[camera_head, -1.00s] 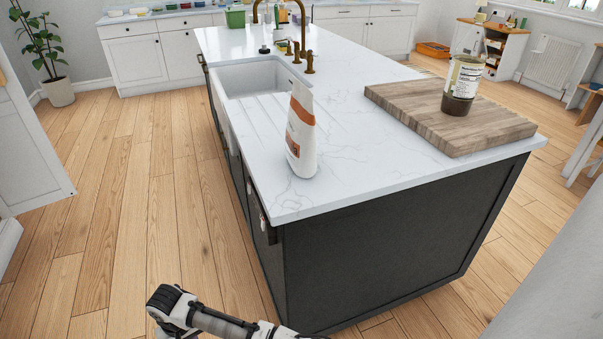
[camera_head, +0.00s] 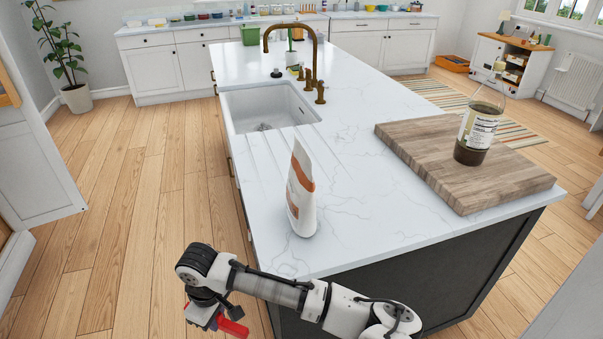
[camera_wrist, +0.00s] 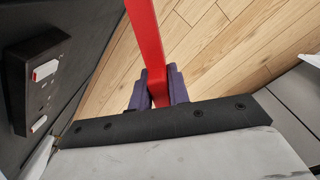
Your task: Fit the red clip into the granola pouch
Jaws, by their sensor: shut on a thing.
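The granola pouch (camera_head: 302,192), white with an orange band, stands upright on the near end of the white island top. Its top is narrow; whether it is open cannot be told. My gripper (camera_head: 214,318) is low in the head view, left of and below the counter's near corner, apart from the pouch. It is shut on the red clip (camera_head: 233,327). In the wrist view the long red clip (camera_wrist: 147,38) stands out from between the dark purple fingertips of my gripper (camera_wrist: 158,87), over the wooden floor. The pouch is not in the wrist view.
A wooden board (camera_head: 450,165) with a jar (camera_head: 480,128) on it lies right of the pouch. A sink (camera_head: 268,108) and brass tap (camera_head: 306,60) are farther back. The counter around the pouch is clear. In the wrist view a dark panel with a socket (camera_wrist: 42,70) is at left.

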